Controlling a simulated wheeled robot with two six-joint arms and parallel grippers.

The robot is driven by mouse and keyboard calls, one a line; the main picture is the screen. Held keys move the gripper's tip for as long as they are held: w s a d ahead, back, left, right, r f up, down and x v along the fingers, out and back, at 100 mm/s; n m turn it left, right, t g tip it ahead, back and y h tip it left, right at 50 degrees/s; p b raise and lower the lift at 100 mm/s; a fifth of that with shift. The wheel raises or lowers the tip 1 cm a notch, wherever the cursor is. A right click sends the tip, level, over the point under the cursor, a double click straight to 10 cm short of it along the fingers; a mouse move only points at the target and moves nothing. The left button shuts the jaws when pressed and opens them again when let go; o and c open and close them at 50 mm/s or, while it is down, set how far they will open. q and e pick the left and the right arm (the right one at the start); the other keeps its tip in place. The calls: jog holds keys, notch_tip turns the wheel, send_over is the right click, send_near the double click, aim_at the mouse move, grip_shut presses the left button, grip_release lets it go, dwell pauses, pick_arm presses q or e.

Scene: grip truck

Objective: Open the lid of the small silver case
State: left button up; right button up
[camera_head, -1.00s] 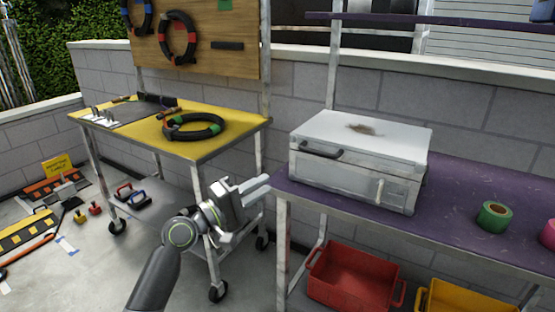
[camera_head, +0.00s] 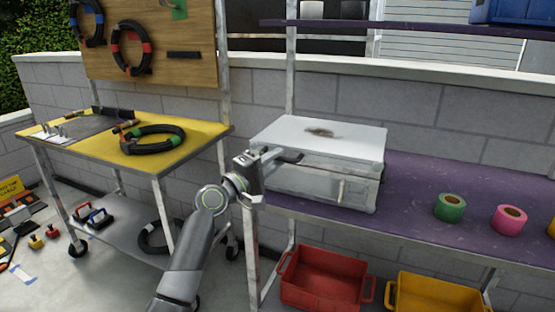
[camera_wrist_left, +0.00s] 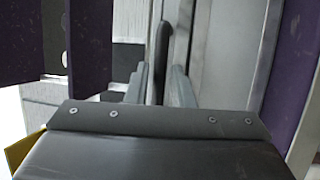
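The small silver case (camera_head: 317,185) sits on the purple shelf, its lid (camera_head: 335,135) down and a brown patch on top. My left gripper (camera_head: 279,156) is at the front left of the case, by the lid's dark handle. In the left wrist view my gripper (camera_wrist_left: 159,85) is open, its two grey fingers apart. The black handle (camera_wrist_left: 163,42) shows between them; whether either finger touches it I cannot tell. The gripper hides most of the handle in the head view. My right gripper is not in view.
Green tape (camera_head: 449,207) and pink tape (camera_head: 509,219) stand on the purple shelf (camera_head: 420,190) right of the case. A red bin (camera_head: 322,282) and a yellow bin (camera_head: 437,293) are below. A yellow-topped cart (camera_head: 190,133) stands left. Shelf space between case and tapes is clear.

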pick_arm(q)
jog(key=shift+w+d+r, duration=0.1)
jog(key=shift+w+d, duration=0.3)
jog(key=shift+w, duration=0.1)
jog(key=shift+c, duration=0.2)
grip_shut()
